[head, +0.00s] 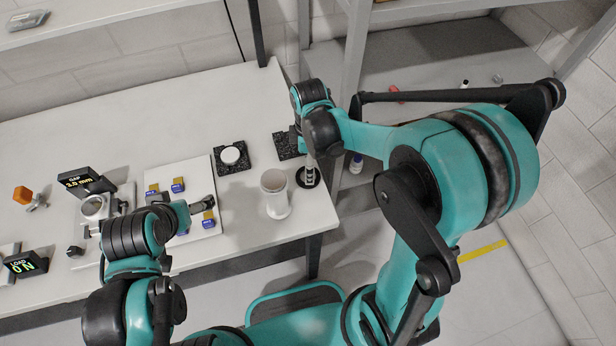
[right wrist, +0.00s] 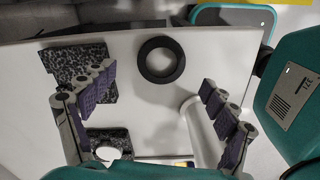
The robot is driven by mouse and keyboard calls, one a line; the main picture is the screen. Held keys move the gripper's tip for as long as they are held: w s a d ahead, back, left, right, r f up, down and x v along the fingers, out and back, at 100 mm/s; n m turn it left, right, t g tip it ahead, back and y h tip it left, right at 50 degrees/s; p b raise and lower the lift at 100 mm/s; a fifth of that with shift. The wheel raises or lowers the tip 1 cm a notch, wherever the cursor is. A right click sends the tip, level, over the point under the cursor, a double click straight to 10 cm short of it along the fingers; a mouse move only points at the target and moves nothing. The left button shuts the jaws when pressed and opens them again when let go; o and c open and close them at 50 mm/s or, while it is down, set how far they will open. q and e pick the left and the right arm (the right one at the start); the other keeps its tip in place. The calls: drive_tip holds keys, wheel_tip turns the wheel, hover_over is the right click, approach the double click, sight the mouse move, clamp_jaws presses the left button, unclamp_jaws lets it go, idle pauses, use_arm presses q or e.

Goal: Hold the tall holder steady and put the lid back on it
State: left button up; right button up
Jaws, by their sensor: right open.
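The tall white cylindrical holder (head: 274,200) stands upright on the table near its front right corner. It also shows in the right wrist view (right wrist: 191,112), partly behind one finger. A white disc (head: 230,155), possibly the lid, lies on a dark speckled block; it also shows in the right wrist view (right wrist: 108,153).
A second speckled block (head: 287,146) lies behind the holder. A white board (head: 168,180) carries several small blue-and-yellow blocks, close to my left gripper. A gap display (head: 86,181) and a load display (head: 25,262) stand at left. A grey shelf (head: 430,55) stands beyond the table's right end.

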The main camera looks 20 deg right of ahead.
drive_tip(key=shift+f, duration=0.1)
drive_tip(key=f, duration=0.1)
drive_tip(key=f+b, duration=0.1)
drive_tip(key=f, duration=0.1)
drive_tip(key=f+b, duration=0.1)
drive_tip(key=f, duration=0.1)
drive_tip(key=shift+a, duration=0.25)
drive_tip(key=c, duration=1.1)
